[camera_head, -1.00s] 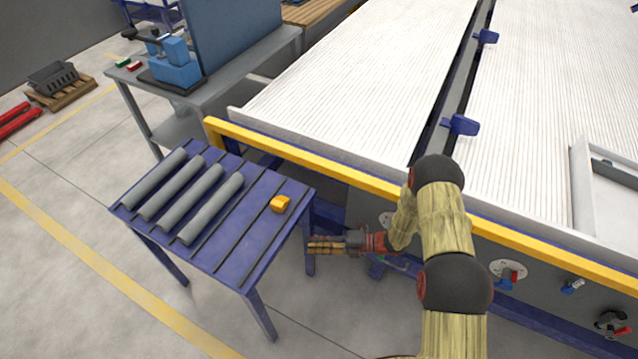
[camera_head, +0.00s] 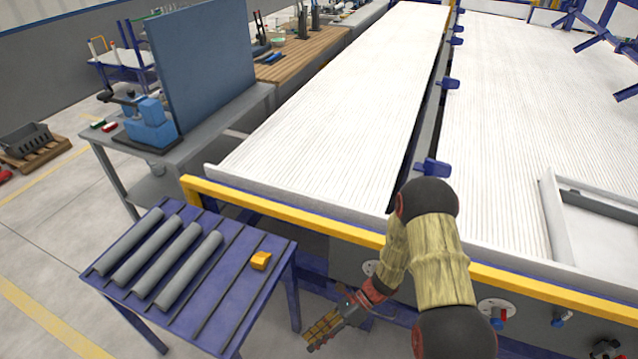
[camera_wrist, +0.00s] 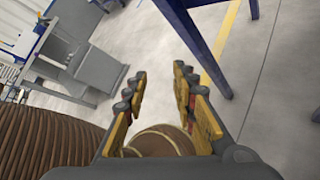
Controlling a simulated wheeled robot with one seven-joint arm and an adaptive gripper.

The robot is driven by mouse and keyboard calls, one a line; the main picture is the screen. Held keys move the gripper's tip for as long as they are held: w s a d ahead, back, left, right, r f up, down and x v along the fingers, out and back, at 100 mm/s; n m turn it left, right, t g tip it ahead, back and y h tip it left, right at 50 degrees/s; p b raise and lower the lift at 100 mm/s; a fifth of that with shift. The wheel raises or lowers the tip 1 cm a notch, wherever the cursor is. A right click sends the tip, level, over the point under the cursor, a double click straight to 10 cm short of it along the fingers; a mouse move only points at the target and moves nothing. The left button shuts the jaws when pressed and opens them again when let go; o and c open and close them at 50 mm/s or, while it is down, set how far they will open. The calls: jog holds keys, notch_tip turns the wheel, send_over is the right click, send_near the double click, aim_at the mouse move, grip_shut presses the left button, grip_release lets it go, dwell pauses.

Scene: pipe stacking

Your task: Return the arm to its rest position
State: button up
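My gripper (camera_head: 322,332) hangs low, right of the blue table and in front of the machine, pointing down and to the left in the head view. In the wrist view its two yellow and dark fingers (camera_wrist: 160,97) stand apart with floor showing between them, and nothing is held. My arm is bent in front of the machine's yellow front rail (camera_head: 330,228). Several grey pipes (camera_head: 160,258) lie side by side on the left half of the blue table (camera_head: 232,292). A small yellow block (camera_head: 260,261) lies on its right half.
The large machine with white ribbed beds (camera_head: 330,120) fills the middle and right. A grey bench with a blue press (camera_head: 150,124) stands at the back left. A blue table leg (camera_wrist: 200,45) is close to my gripper in the wrist view. Floor left of the table is clear.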

jog(key=s+d+r+n+t+h, duration=0.1)
jog(key=s+d+r+n+h, duration=0.15)
jog(key=d+r+n, duration=0.45)
jog(key=s+d+r+n+t+h, duration=0.1)
jog(key=d+r+n+t+h, duration=0.2)
jog(key=r, duration=0.6)
jog(key=s+d+r+n+h, duration=0.1)
jog(key=d+r+n+h, duration=0.2)
jog(key=d+r+n, duration=0.35)
jog(key=s+d+r+n+t+h, duration=0.1)
jog(key=s+d+r+t, duration=0.1)
jog(key=r, duration=0.8)
jog(key=s+d+r+n+t+h, duration=0.1)
jog(key=s+r+t, duration=0.3)
jog(key=r, duration=0.6)
jog(key=shift+d+r+n+t, duration=0.4)
jog(key=shift+n+t, duration=0.25)
jog(key=shift+t, duration=0.35)
jog(key=shift+h, duration=0.25)
